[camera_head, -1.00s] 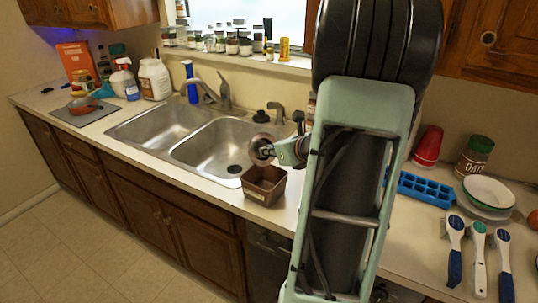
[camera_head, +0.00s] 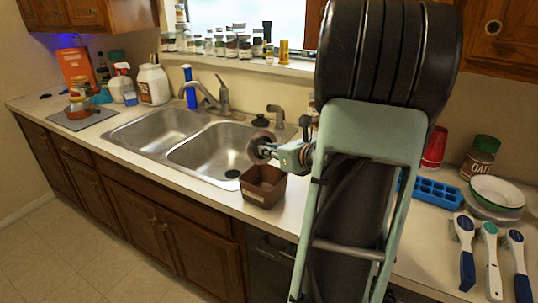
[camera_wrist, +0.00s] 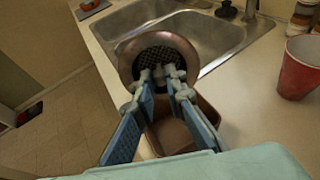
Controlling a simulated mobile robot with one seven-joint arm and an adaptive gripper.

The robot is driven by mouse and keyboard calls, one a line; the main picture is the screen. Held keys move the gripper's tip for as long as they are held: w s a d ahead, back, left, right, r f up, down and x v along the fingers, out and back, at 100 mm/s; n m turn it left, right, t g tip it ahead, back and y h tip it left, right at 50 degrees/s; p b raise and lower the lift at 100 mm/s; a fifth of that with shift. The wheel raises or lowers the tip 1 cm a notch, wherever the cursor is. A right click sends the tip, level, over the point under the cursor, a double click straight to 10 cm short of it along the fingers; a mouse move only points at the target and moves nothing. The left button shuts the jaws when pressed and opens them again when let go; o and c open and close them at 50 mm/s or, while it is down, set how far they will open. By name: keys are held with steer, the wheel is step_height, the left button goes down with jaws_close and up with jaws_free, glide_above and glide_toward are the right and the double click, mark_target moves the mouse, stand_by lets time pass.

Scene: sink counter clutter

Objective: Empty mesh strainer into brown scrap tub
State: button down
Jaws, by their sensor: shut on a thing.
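The mesh strainer (camera_head: 261,146) has a brownish round rim and dark mesh. It is tilted, its round face showing in the wrist view (camera_wrist: 158,50), where I cannot make out any contents. My gripper (camera_wrist: 163,76) is shut on the strainer's near side; in the head view my gripper (camera_head: 272,151) is seen from the side. The brown scrap tub (camera_head: 263,194) stands on the counter in front of the right basin.
The double steel sink (camera_head: 205,150) lies left of the tub, with a faucet behind it. Spice jars line the sill.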

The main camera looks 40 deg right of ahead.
steer(key=shift+f+t+b, duration=0.45)
steer(key=shift+t+b, duration=0.8)
steer(key=shift+b, duration=2.75)
steer(key=shift+f+t+b, duration=0.4)
steer(key=shift+t+b, duration=0.85)
steer(key=shift+b, duration=2.75)
steer(key=t+b, duration=0.2)
steer(key=b, duration=0.4)
steer(key=f+t+b, duration=0.1)
steer(key=t+b, duration=0.1)
steer(key=b, duration=0.5)
steer(key=shift+w+h, duration=0.1)
steer(key=shift+h, duration=0.2)
steer(key=shift+r, duration=0.1)
steer(key=shift+r+p, duration=0.1)
steer(key=shift+p, duration=0.3)
steer(key=shift+r+g+p, duration=0.15)
steer(key=shift+g+p, duration=0.25)
steer(key=shift+p, duration=0.3)
steer(key=shift+r+p, duration=0.1)
steer(key=shift+p, duration=0.25)
steer(key=g+p, duration=0.1)
steer(key=p, duration=0.2)
steer(key=shift+r, duration=0.25)
steer(key=g+p, duration=0.1)
steer(key=p, duration=0.2)
steer(key=g+p, duration=0.1)
steer(key=p, duration=0.3)
steer(key=shift+s+r, duration=0.2)
steer(key=shift+r, duration=0.05)
